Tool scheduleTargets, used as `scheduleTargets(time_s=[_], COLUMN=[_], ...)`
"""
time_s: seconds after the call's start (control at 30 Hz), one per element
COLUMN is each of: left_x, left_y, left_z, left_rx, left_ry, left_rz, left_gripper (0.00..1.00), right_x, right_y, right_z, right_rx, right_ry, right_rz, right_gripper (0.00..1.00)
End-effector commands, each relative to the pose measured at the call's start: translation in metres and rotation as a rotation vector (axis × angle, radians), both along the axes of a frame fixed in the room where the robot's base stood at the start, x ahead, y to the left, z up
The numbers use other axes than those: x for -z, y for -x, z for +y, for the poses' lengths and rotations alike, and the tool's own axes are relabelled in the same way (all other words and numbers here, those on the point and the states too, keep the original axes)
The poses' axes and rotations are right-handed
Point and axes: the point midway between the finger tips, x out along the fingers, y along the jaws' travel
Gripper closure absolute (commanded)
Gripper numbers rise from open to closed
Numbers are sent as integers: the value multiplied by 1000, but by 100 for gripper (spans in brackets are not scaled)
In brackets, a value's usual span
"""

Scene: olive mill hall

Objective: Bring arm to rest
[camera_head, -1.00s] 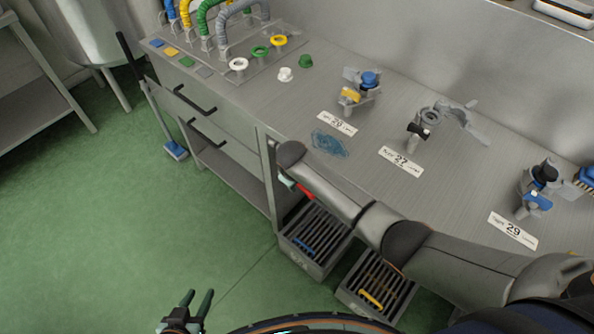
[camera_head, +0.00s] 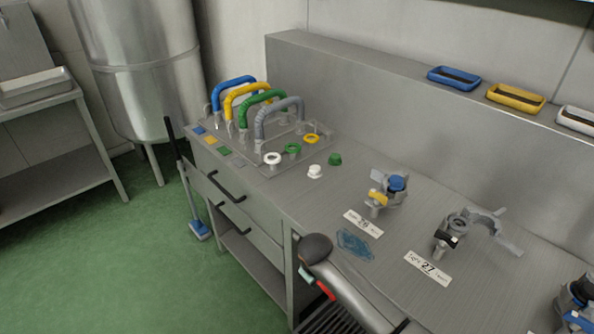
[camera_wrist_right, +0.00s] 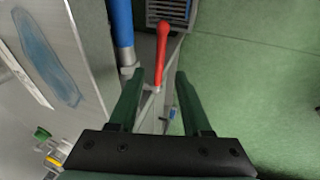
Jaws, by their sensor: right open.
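My right arm (camera_head: 345,290) comes in from the bottom right of the head view and reaches along the front edge of the bench. Its rounded dark end is beside the blue smear. My right gripper (camera_wrist_right: 157,100) shows in the wrist view with two green fingers apart. A red handle (camera_wrist_right: 163,45) appears between and beyond the fingertips, with no finger visibly closed on it. Red also shows below the arm in the head view (camera_head: 325,290). My left gripper is out of view.
The steel bench (camera_head: 300,205) carries a blue-capped fitting (camera_head: 395,186), grey clamp parts (camera_head: 455,232), labels, coloured rings and hoses (camera_head: 270,108). A blue pipe (camera_wrist_right: 122,25) is close to the left finger. A blue-footed broom (camera_head: 199,230) stands at the bench's left end. Green floor is clear at left.

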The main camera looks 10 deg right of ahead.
Motion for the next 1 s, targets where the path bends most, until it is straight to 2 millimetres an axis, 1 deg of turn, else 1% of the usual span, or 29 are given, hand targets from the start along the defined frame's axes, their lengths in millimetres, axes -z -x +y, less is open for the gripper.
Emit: scheduleTargets(time_s=[0.07, 0.13, 0.23, 0.37, 0.4, 0.53, 0.63, 0.77, 0.8, 0.9, 1.0], left_x=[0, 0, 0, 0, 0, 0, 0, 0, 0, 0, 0], left_y=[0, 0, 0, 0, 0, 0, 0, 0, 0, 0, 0], left_z=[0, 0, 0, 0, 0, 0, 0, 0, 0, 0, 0], left_rx=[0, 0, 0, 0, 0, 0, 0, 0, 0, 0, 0], left_ry=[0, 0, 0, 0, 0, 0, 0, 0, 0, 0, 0], left_rz=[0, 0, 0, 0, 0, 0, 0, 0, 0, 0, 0], left_gripper=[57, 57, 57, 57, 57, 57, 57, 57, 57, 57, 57], right_x=[2, 8, 26, 55, 63, 78, 83, 80, 77, 68, 59], right_y=[1, 7, 23, 57, 69, 106, 135, 172, 183, 205, 221], right_z=[0, 2, 7, 15, 16, 12, 3, -15, -21, -35, -47], right_rx=[0, 0, 4, 30, 42, 94, 140, 201, 218, 249, 268], right_ry=[-4, -21, -83, -209, -250, -361, -430, -495, -509, -535, -547], right_rz=[0, -1, -16, -59, -78, -146, -206, -292, -318, -379, -425], right_gripper=[51, 51, 51, 51, 51, 51, 51, 51, 51, 51, 51])
